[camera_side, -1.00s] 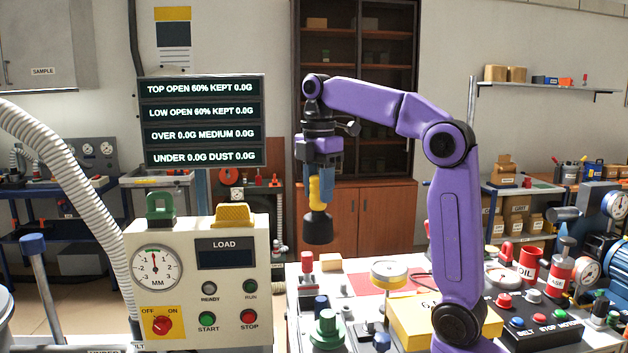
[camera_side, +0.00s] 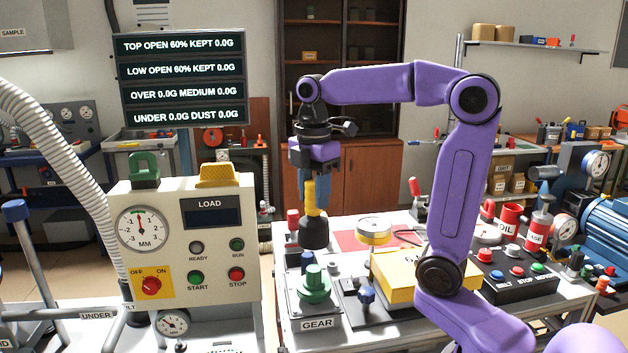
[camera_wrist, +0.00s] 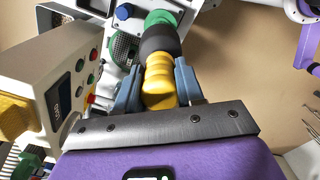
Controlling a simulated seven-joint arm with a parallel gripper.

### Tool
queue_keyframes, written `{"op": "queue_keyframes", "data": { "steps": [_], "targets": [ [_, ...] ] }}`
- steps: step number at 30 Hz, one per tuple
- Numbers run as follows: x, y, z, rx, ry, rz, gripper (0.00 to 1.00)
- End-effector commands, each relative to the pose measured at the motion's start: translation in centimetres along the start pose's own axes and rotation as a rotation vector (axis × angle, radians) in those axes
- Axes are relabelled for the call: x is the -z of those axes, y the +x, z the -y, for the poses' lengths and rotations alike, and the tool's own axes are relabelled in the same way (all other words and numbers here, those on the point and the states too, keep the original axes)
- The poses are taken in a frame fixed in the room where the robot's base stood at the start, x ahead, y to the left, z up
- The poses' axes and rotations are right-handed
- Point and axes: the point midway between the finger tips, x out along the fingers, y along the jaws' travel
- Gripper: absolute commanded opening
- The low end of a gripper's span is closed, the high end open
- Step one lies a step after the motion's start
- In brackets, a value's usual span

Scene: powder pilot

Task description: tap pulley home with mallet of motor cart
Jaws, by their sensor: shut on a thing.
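My gripper (camera_side: 313,188) is shut on the yellow handle of a mallet (camera_side: 314,232), which hangs upright with its black head down. In the wrist view the blue fingers of my gripper (camera_wrist: 160,84) sit on both sides of the yellow handle, and the mallet's black head (camera_wrist: 159,42) is beyond them. A green stepped round part (camera_side: 314,286), perhaps the pulley, stands on a plate labelled GEAR. The mallet head is above this part, with a small gap in the side view. In the wrist view the head partly hides a green part (camera_wrist: 160,18).
A cream control box (camera_side: 185,245) with a dial and buttons stands close on the left. A yellow box (camera_side: 398,280) and a round yellow-rimmed part (camera_side: 373,231) are to the right. A black button panel (camera_side: 515,272) is farther right. The cart top is crowded.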

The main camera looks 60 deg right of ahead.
Motion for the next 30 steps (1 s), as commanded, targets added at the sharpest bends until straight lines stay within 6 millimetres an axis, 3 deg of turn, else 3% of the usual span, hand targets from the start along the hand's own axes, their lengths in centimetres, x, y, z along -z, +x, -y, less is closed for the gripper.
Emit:
{"op": "queue_keyframes", "data": {
  "steps": [18,23,30],
  "targets": [
    [0.1,6.7,0.0,0.001,0.0,0.0,0.0],
    [0.1,6.3,-0.1,-0.004,0.0,-0.001,0.0],
    [0.0,4.0,-0.1,-0.005,0.0,-0.001,0.0]
  ]
}}
